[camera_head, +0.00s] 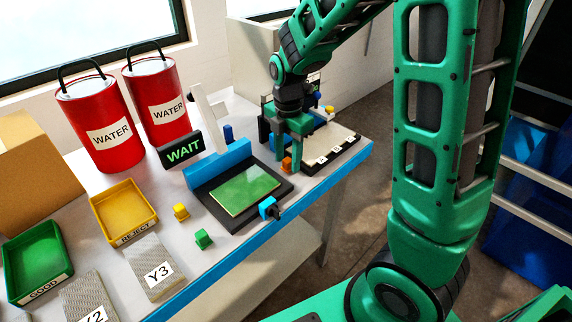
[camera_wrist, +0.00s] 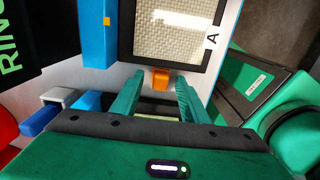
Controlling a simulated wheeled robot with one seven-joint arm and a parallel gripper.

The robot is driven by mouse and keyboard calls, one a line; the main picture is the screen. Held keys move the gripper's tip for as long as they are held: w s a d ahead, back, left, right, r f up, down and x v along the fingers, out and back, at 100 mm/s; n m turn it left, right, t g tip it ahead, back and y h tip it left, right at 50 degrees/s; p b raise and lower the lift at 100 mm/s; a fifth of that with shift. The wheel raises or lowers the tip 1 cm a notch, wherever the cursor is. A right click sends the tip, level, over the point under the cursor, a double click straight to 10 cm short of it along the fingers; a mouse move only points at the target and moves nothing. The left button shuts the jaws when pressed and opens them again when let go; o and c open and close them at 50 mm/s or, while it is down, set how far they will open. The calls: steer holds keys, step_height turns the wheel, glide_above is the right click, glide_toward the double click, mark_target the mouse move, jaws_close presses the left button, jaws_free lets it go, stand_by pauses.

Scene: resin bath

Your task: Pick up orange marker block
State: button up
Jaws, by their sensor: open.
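The small orange marker block (camera_head: 286,164) stands on the bench by the front end of the pale tray, partly hidden by my gripper in the head view. In the wrist view the orange block (camera_wrist: 160,79) shows between and just beyond my fingertips. My gripper (camera_head: 283,158) is open and points down over it. Its two green fingers (camera_wrist: 156,88) lie either side of the block in the wrist view, with gaps visible. Whether the fingertips are level with the block, I cannot tell.
A dark-framed tray (camera_head: 343,151) with a woven pale surface lies beside the block. A black fixture with a green plate (camera_head: 247,190) stands left. Yellow (camera_head: 181,211) and green (camera_head: 203,239) blocks sit further left. The bench's blue edge (camera_head: 337,174) runs along the front.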

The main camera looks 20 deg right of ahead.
jaws_close()
steer(key=shift+r, duration=0.1)
